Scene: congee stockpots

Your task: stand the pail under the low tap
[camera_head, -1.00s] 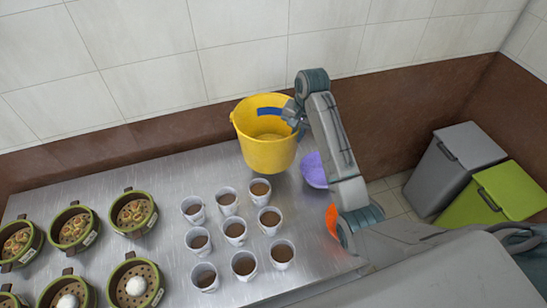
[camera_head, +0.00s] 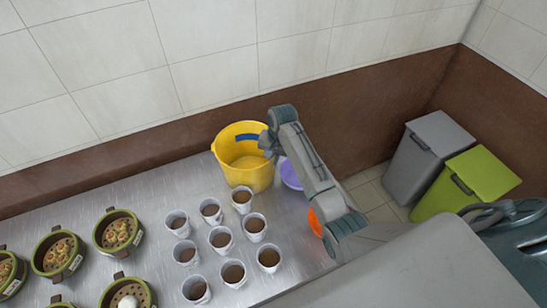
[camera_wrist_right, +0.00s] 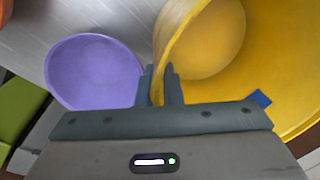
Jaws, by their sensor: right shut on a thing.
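The yellow pail (camera_head: 250,177) is upright at the back of the steel table, just behind the white cups. A blue patch shows on its inside wall. My right gripper (camera_head: 266,142) is at its right rim. In the right wrist view, my right gripper (camera_wrist_right: 161,80) has one finger on each side of the yellow pail's (camera_wrist_right: 272,85) wall and is shut on it. The inside that shows looks empty. I cannot tell whether its base touches the table. No tap is in view, and my left gripper is out of view.
A purple bowl (camera_head: 290,175) stands close right of the pail; it also shows in the wrist view (camera_wrist_right: 95,72). An orange thing (camera_head: 315,222) is beside my arm. Several brown-filled cups (camera_head: 220,240) and green steamers (camera_head: 118,230) crowd the table. Grey (camera_head: 428,160) and green (camera_head: 468,180) bins stand right.

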